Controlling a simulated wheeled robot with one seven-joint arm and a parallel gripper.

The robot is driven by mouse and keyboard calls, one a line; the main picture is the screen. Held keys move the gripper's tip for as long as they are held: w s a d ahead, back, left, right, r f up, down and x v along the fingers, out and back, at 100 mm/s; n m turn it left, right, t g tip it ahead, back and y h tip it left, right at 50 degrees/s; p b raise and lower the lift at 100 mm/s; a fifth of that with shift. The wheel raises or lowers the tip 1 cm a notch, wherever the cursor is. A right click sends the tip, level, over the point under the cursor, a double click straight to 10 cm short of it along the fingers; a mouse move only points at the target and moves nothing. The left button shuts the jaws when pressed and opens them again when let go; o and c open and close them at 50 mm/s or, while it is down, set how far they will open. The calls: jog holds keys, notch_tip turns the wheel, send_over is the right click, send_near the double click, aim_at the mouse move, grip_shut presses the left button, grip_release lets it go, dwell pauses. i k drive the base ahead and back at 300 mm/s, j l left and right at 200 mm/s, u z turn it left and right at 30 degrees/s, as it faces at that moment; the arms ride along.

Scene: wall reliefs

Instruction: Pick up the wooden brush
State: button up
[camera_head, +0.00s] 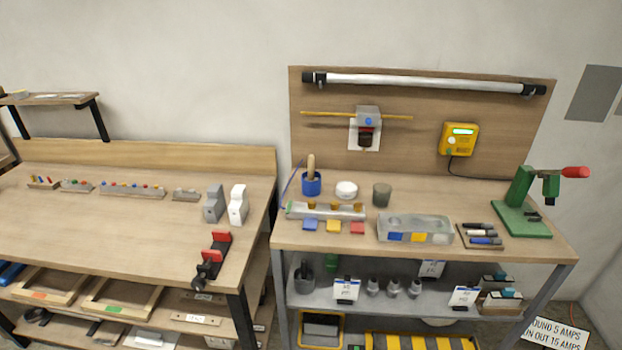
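A light wooden handle (311,165) stands upright in a blue cup (311,186) at the back left of the right workbench (440,238). It may be the wooden brush; any bristles are hidden in the cup, so I cannot tell for sure. A thin blue-purple rod (292,178) leans just left of the cup. My gripper and arm are not in view.
A white round tin (347,189) and a grey-green cup (382,194) stand right of the blue cup. A grey rack (325,211) lies in front. A green press (522,208) stands far right. A red-and-black vise (213,258) sits on the left bench's front edge.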

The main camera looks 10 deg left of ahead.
aim_at(311, 161)
jog(key=i+u, duration=0.25)
jog(key=u, duration=0.15)
jog(key=i+l+u, duration=0.1)
jog(key=u, duration=0.35)
jog(key=i+l+u, duration=0.2)
jog(key=i+u, duration=0.2)
jog(key=i+l+u, duration=0.15)
jog(key=u, duration=0.25)
jog(key=i+l+u, duration=0.15)
jog(key=l+u, duration=0.3)
jog(key=j, duration=0.15)
